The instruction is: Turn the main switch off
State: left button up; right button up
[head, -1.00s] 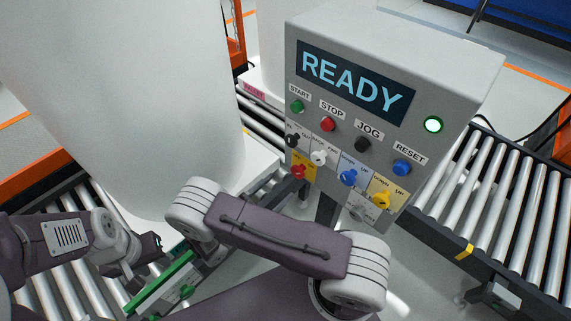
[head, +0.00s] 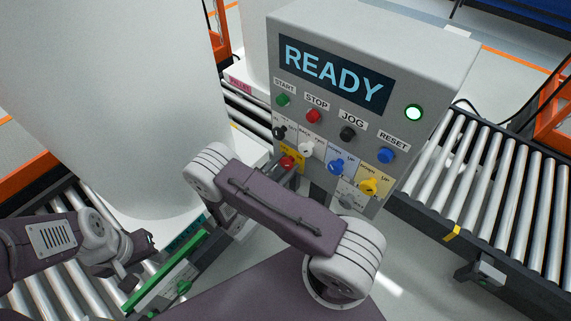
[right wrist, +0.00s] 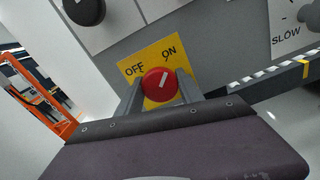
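The main switch is a red knob (right wrist: 157,86) on a yellow plate marked OFF and ON. Its white mark slants up and right, toward ON. It also shows in the head view (head: 287,162), low on the left of the grey control box (head: 375,75). My right gripper (right wrist: 160,88) is at the knob, with one grey finger on each side of it. The fingers stand apart; whether they touch the knob is not clear. My left gripper (head: 137,265) is at the lower left, away from the box; its fingers are hard to make out.
Black (head: 279,132), white (head: 306,149), blue (head: 337,167) and yellow (head: 368,187) knobs sit near the switch. A large white cylinder (head: 120,100) stands left. Roller conveyors (head: 480,190) flank the box.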

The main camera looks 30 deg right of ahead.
jog(key=c, duration=0.3)
jog(key=shift+c, duration=0.2)
jog(key=shift+n, duration=0.3)
jog(key=n, duration=0.3)
jog(key=shift+p, duration=0.3)
jog(key=n, duration=0.4)
jog(key=shift+n, duration=0.3)
jog(key=n+p, duration=0.1)
jog(key=n, duration=0.4)
jog(key=shift+w+n, duration=0.1)
jog(key=shift+n, duration=2.4)
